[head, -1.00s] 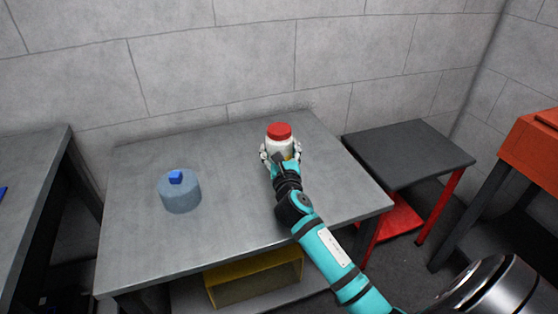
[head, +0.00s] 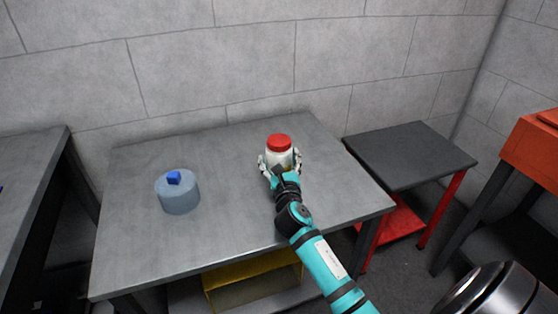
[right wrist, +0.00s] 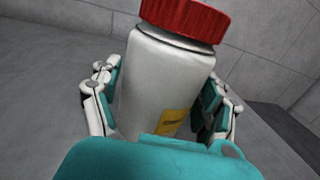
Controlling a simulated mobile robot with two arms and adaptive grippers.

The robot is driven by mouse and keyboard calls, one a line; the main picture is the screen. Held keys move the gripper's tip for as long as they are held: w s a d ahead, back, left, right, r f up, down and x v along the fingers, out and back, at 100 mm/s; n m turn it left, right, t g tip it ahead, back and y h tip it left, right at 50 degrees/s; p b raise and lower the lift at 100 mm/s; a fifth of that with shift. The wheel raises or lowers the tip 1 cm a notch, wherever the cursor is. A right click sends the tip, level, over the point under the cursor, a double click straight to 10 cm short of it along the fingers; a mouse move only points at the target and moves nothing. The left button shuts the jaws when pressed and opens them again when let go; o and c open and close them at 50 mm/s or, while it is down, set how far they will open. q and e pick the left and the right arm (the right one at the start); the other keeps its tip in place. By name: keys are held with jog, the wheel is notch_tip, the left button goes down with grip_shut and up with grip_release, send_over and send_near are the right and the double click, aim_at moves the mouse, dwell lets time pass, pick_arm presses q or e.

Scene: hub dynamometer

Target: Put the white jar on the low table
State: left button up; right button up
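The white jar (head: 279,158) has a red lid and a yellow label. It is over the right part of the large grey table (head: 225,205). My right gripper (head: 280,165) has its fingers around the jar, one on each side. In the right wrist view the jar (right wrist: 165,85) sits between the finger pads of the gripper (right wrist: 163,100), which look shut on it. I cannot tell whether its base touches the table. A lower dark table (head: 410,152) with red legs stands to the right, its top bare. My left gripper is not in view.
A blue-grey cylinder (head: 178,196) with a blue knob stands on the left of the large table. A yellow bin (head: 255,280) is on the shelf below. An orange cabinet (head: 532,150) is at far right, another table (head: 25,185) at far left. A block wall closes the back.

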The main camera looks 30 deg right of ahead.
jog(key=shift+o, duration=1.1)
jog(key=shift+r, duration=0.1)
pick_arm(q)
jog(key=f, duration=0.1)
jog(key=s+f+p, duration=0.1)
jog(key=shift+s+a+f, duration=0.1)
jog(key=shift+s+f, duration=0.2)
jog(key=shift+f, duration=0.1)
pick_arm(e)
jog(key=v, duration=1.2)
jog(key=shift+a, duration=0.1)
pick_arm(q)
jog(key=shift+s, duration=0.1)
